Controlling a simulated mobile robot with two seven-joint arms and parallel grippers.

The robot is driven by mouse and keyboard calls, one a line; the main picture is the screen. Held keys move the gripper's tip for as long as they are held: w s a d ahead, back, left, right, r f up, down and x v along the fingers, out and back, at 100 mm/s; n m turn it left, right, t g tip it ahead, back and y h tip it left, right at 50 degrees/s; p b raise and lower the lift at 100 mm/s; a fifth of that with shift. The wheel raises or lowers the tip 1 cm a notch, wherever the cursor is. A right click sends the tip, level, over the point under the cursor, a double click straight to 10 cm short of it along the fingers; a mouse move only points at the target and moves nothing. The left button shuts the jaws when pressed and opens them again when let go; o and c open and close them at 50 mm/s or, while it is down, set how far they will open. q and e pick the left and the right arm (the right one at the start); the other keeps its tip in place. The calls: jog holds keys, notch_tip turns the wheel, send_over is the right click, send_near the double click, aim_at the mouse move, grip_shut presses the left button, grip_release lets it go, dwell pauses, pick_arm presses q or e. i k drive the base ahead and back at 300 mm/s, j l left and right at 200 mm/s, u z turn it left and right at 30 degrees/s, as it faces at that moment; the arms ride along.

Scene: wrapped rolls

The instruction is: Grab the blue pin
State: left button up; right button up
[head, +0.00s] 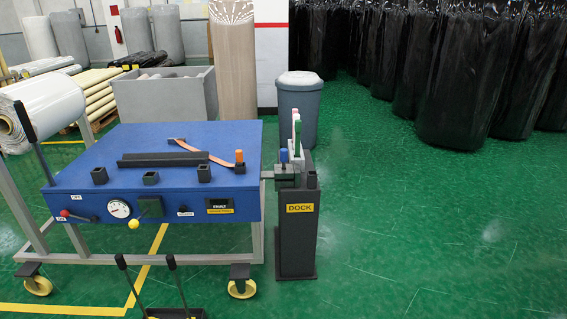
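The blue pin (284,156) is a small upright piece with a blue top and a darker lower part. It stands at the left side of the dark dock post (297,240), close to the right edge of the blue table (90,155). Its lower end is partly hidden by the dark bracket there. Neither of my grippers is in view, and nothing is seen touching the blue pin.
White and green upright pieces (297,135) stand just behind the pin. Black sockets (204,173) and a dark bar lie on the table. Two black levers (171,264) rise at the bottom. A grey bin (299,105) stands behind; green floor at right is clear.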

aim_at(284, 151)
jog(key=i+u, duration=0.1)
jog(key=u, duration=0.25)
jog(key=i+l+u, duration=0.1)
jog(key=u, duration=0.25)
jog(key=i+l+u, duration=0.1)
jog(key=u, duration=0.25)
jog(key=i+l+u, duration=0.2)
jog(key=l, duration=0.2)
jog(key=l+u, duration=0.2)
jog(key=l, duration=0.2)
jog(key=i+l, duration=0.1)
jog(key=l, duration=0.3)
jog(key=i+l+u, duration=0.1)
jog(key=l, duration=0.3)
jog(key=i+l, duration=0.15)
jog(key=l, duration=0.25)
jog(key=i+l, duration=0.1)
jog(key=l, duration=0.3)
jog(key=i+l+u, duration=0.1)
jog(key=l, duration=0.35)
